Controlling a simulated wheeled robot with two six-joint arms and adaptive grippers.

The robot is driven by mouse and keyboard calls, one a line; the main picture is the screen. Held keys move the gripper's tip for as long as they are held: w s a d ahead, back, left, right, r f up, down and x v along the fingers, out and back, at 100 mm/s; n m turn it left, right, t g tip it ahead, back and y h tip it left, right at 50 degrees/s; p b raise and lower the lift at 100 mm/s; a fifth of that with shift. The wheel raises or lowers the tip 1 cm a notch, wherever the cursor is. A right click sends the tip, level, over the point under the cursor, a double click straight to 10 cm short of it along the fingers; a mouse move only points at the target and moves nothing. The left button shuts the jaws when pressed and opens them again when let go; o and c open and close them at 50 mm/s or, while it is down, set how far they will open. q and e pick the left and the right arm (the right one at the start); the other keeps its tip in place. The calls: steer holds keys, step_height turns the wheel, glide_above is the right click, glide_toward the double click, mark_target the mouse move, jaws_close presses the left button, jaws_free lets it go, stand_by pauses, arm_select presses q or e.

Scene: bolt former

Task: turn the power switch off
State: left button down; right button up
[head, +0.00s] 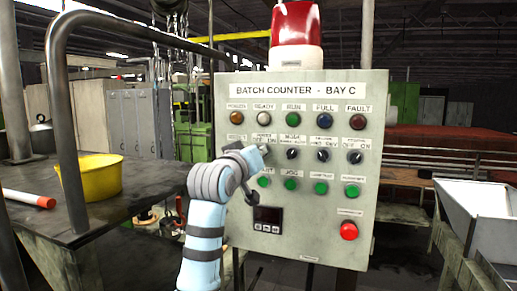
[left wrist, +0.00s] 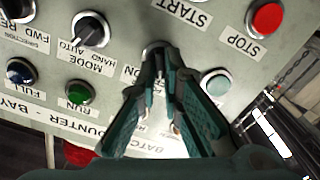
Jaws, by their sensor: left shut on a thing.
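The grey control panel (head: 330,210) is headed "BATCH COUNTER - BAY C". My left gripper (head: 264,150) is at its second switch row, left of the mode switch (head: 292,154). In the left wrist view my gripper's fingers (left wrist: 158,55) are closed around a knob under an "OFF ON" label, which I take as the power switch (left wrist: 150,46). The fingers cover most of the knob, so its pointing direction cannot be told. The amber power lamp (head: 236,117) is at the upper left of the panel. My right gripper is out of view.
The red stop button (left wrist: 267,18) and a pale button (left wrist: 215,82) are close to my fingers. Another red button (head: 348,230) is low on the panel. A table (head: 120,215) with a yellow bowl (head: 98,178) and a metal rail (head: 66,130) stand left.

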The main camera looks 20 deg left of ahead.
arm_select(q)
steer(key=shift+n, duration=0.5)
steer(key=c, duration=1.7)
jaws_free()
steer(key=shift+w, duration=0.15)
steer(key=s, duration=1.2)
steer(key=shift+a+f, duration=0.1)
steer(key=shift+a, duration=0.25)
